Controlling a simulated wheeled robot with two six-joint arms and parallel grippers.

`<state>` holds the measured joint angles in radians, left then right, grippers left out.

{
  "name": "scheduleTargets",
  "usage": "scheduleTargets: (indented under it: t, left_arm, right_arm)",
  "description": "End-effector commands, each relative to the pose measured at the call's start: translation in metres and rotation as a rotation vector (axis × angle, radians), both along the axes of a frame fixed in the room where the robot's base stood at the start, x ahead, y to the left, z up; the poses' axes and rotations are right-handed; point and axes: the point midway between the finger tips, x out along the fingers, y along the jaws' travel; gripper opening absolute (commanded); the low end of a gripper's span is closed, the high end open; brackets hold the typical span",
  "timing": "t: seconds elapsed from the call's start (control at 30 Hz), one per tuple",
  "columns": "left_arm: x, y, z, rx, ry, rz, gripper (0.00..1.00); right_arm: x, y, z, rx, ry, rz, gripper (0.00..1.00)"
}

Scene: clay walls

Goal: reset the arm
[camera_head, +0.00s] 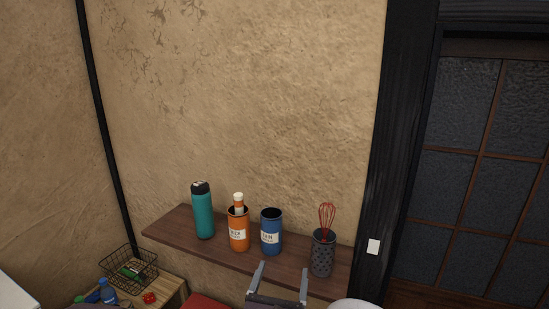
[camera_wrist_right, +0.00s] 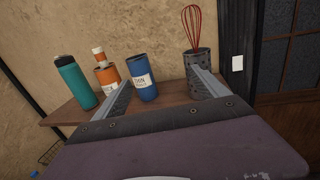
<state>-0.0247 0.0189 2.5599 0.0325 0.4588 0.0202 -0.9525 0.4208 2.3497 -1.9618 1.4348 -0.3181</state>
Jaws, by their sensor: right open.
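My right gripper (camera_head: 281,274) is at the bottom of the head view, in front of the shelf's near edge. Its two fingers are wide apart with nothing between them. In the right wrist view the right gripper (camera_wrist_right: 160,92) points at the shelf, its fingers toward the blue canister (camera_wrist_right: 141,78) and the dark perforated holder (camera_wrist_right: 200,72). I cannot tell whether a finger touches anything. My left gripper is in neither view.
The wall shelf (camera_head: 180,238) bears a teal bottle (camera_head: 203,213), an orange canister (camera_head: 238,232) with a white-capped bottle in it, the blue canister (camera_head: 271,234) and the holder (camera_head: 322,258) with a red whisk (camera_head: 327,217). A wire basket (camera_head: 130,266) stands lower left.

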Motion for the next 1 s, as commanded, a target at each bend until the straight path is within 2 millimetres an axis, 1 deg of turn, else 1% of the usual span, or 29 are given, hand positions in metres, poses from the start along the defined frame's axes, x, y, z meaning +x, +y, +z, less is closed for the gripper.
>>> scheduleTargets:
  t: [0.03, 0.13, 0.27, 0.3, 0.37, 0.4, 0.43, 0.47, 0.5, 0.57, 0.6, 0.63, 0.67, 0.7, 0.73, 0.77, 0.8, 0.83, 0.87, 0.9, 0.97, 1.0]
  left_arm:
    - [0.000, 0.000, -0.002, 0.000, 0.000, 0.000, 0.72]
    - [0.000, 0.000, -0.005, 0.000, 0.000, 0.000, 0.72]
    - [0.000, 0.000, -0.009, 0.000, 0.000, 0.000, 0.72]
    - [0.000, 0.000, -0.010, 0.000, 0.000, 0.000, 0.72]
    - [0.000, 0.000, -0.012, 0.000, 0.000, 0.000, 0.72]
    - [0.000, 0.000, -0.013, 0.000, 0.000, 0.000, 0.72]
    - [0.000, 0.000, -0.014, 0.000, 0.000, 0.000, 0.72]
    - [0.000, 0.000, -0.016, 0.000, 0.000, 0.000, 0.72]
    - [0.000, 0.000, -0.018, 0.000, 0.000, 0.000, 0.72]
    - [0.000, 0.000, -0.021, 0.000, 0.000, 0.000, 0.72]
    - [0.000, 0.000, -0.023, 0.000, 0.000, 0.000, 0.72]
    - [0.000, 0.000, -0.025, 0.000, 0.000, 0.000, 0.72]
    - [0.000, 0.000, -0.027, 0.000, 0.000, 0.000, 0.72]
    - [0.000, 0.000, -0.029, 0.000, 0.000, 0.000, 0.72]
    - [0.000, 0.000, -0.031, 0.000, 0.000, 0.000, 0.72]
    - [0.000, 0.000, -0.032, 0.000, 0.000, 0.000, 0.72]
    - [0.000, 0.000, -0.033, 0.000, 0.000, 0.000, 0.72]
    - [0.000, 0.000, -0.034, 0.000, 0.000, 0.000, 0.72]
    - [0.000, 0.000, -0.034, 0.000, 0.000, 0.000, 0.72]
    - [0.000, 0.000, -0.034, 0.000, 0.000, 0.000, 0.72]
    - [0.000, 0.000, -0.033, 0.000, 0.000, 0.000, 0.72]
    - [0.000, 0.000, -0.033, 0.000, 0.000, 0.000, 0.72]
  right_arm:
    - [0.005, -0.014, 0.001, 0.007, -0.006, -0.034, 0.84]
    - [0.013, -0.044, 0.006, 0.023, -0.017, -0.106, 0.84]
    - [0.017, -0.095, 0.008, 0.053, -0.019, -0.244, 0.84]
    - [0.016, -0.114, 0.006, 0.068, -0.012, -0.299, 0.84]
    - [0.011, -0.144, 0.002, 0.095, 0.002, -0.387, 0.84]
    - [0.006, -0.166, -0.003, 0.119, 0.016, -0.457, 0.84]
    - [0.000, -0.183, -0.007, 0.142, 0.026, -0.512, 0.84]
    - [-0.008, -0.203, -0.013, 0.172, 0.040, -0.578, 0.84]
    - [-0.021, -0.229, -0.023, 0.221, 0.062, -0.675, 0.84]
    - [-0.050, -0.268, -0.043, 0.321, 0.100, -0.843, 0.84]
    - [-0.075, -0.290, -0.060, 0.413, 0.126, -0.969, 0.84]
    - [-0.096, -0.304, -0.074, 0.493, 0.142, -1.067, 0.84]
    - [-0.118, -0.313, -0.090, 0.581, 0.158, -1.165, 0.84]
    - [-0.147, -0.318, -0.113, 0.724, 0.170, -1.304, 0.84]
    - [-0.170, -0.316, -0.130, 0.848, 0.173, -1.411, 0.84]
    - [-0.189, -0.308, -0.148, 0.985, 0.166, -1.515, 0.84]
    - [-0.207, -0.291, -0.168, 1.171, 0.147, -1.638, 0.84]
    - [-0.215, -0.276, -0.180, 1.306, 0.124, -1.716, 0.84]
    - [-0.218, -0.259, -0.189, 1.441, 0.096, -1.781, 0.84]
    - [-0.217, -0.237, -0.199, 1.604, 0.055, -1.852, 0.84]
    - [-0.209, -0.206, -0.207, 1.815, -0.002, -1.923, 0.84]
    - [-0.202, -0.190, -0.210, 1.930, -0.043, -1.958, 0.84]
